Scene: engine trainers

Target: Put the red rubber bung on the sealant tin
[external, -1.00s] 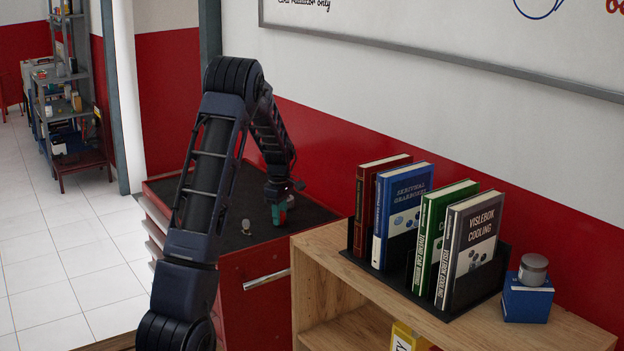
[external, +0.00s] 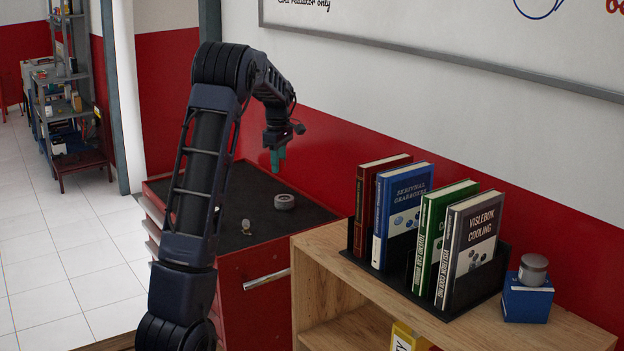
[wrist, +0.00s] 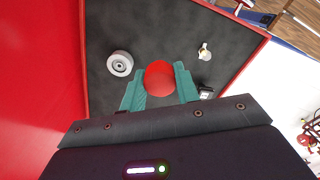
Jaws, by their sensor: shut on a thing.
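The red rubber bung (wrist: 159,79) is between the teal fingers of my gripper (wrist: 161,84) in the wrist view. My gripper (external: 278,161) is shut on it, raised above the dark top of the red cabinet (external: 236,192). The bung is hidden by the fingers in the external view. A small grey tin with a pale lid (external: 533,268), which looks like the sealant tin, stands on a blue box (external: 527,300) at the right end of the wooden shelf. My gripper is far to the left of it. The tin's label is not readable.
A grey ring-shaped part (external: 284,201) and a small metal piece (external: 246,227) lie on the cabinet top. Several upright books in a black holder (external: 460,309) stand on the wooden shelf (external: 330,256), between my gripper and the tin. A red and white wall runs behind.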

